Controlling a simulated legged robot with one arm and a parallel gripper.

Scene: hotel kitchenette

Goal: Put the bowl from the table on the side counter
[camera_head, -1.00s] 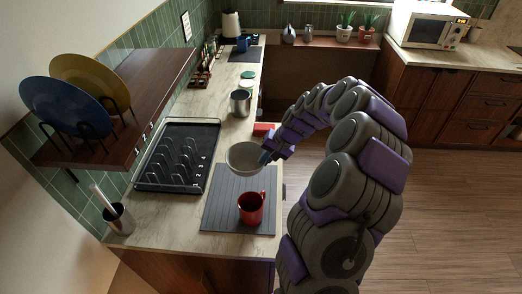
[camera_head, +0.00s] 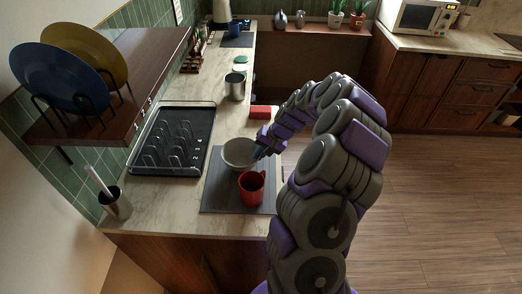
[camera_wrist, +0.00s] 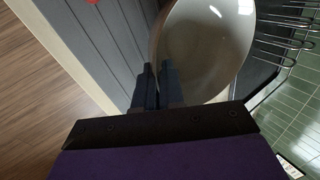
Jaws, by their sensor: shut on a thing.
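A pale grey-white bowl (camera_head: 238,153) is at the back edge of the dark ribbed mat on the counter in the head view, upright. My gripper (camera_head: 259,152) reaches its right side from the right. In the wrist view the bowl (camera_wrist: 205,50) fills the upper middle, and my gripper's two dark fingers (camera_wrist: 158,85) are close together at its rim, shut on it. Whether the bowl touches the mat or hangs just above it I cannot tell.
A red mug (camera_head: 251,188) stands on the mat (camera_head: 222,195) just in front of the bowl. A black dish rack (camera_head: 172,140) is to the left. A red block (camera_head: 264,112) and a metal canister (camera_head: 235,87) lie behind. A wooden shelf with plates (camera_head: 110,90) overhangs the left.

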